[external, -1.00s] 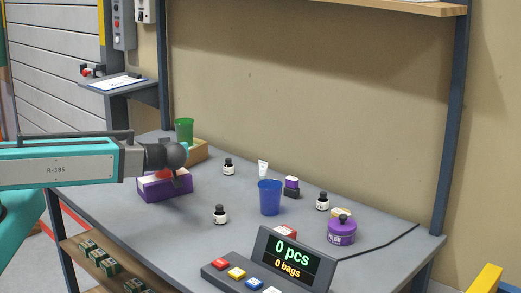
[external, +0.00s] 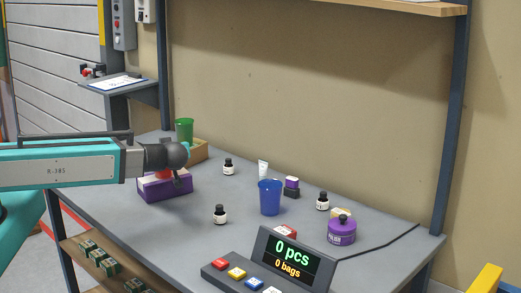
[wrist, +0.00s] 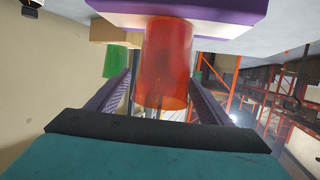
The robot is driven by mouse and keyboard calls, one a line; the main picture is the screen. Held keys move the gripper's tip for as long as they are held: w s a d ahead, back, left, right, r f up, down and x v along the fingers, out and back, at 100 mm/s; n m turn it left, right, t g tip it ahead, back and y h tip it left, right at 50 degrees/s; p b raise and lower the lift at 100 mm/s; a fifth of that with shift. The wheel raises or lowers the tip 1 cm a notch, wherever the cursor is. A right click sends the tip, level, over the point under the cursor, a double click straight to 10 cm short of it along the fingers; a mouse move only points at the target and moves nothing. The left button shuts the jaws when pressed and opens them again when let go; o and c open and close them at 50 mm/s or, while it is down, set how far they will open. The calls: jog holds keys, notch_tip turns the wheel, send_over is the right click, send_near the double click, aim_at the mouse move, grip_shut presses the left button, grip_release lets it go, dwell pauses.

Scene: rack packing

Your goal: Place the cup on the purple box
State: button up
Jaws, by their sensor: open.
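The purple box (external: 165,188) with a pale top stands at the left of the bench; it fills the top of the wrist view (wrist: 180,8). A translucent red-orange cup (wrist: 168,62) appears to stand on that box, its end meeting the box in the wrist view. In the external view only a bit of red shows, mostly hidden by my wrist. My gripper (wrist: 165,85) is open, with one purple finger on each side of the cup and a visible gap to each.
A green cup (external: 184,130) stands by a tan box (external: 198,151) just behind. A blue cup (external: 270,198), small dark bottles (external: 220,214), a purple jar (external: 341,231) and a counter display (external: 285,258) are to the right. Bare bench lies between them.

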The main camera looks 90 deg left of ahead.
jog(key=b+v, duration=0.2)
jog(key=v, duration=0.8)
jog(key=shift+d+b, duration=0.25)
jog(key=shift+b, duration=0.05)
dwell(0.5)
